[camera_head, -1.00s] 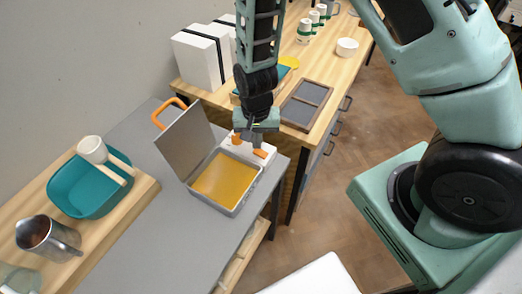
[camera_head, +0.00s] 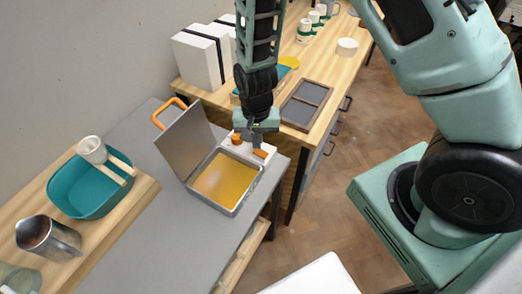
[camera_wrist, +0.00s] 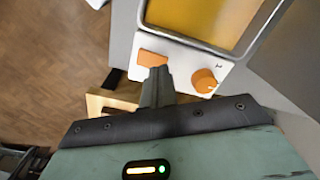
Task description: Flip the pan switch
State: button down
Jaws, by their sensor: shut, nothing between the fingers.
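The grey pan (camera_head: 199,201) sits on the grey bench with its lid (camera_head: 187,144) raised and a yellow-orange inside (camera_head: 225,182). On its white control panel (camera_wrist: 181,70) are a flat orange switch (camera_wrist: 151,59) and a round orange knob (camera_wrist: 204,80). In the head view the switch (camera_head: 261,153) is at the right end and the knob (camera_head: 236,139) at the left. My gripper (camera_wrist: 158,72) is shut and empty, pointing down, with its tips right by the switch. The tips overlap its edge in the wrist view; I cannot tell whether they touch it.
A teal basin (camera_head: 82,205) and a metal pitcher (camera_head: 48,238) stand on the wooden board at left. White boxes (camera_head: 197,57) and a framed grey tray (camera_head: 301,112) are on the wooden counter behind. The grey bench top (camera_head: 143,205) left of the pan is clear.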

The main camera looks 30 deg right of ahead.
jog(key=shift+f+b, duration=0.65)
jog(key=shift+f, duration=0.25)
dwell(0.8)
notch_tip(320, 180, up, 7)
jog(key=p, duration=0.6)
dwell(0.6)
jog(key=s+a+r+n+y+b, duration=0.1)
jog(key=s+a+r+n, duration=0.3)
jog(key=s+r, duration=0.3)
jog(key=s+a+r+n+y+b, duration=0.1)
jog(key=s+a+r+n+b, duration=0.1)
jog(key=s+a+r+n, duration=0.45)
jog(key=s+d+r+n+h, duration=0.1)
jog(key=s+d+r+n, duration=0.1)
jog(key=s+d+r, duration=0.2)
jog(key=shift+s+r, duration=0.7)
jog(key=shift+s, duration=0.05)
jog(key=shift+d+n, duration=0.1)
jog(key=shift+n, duration=0.15)
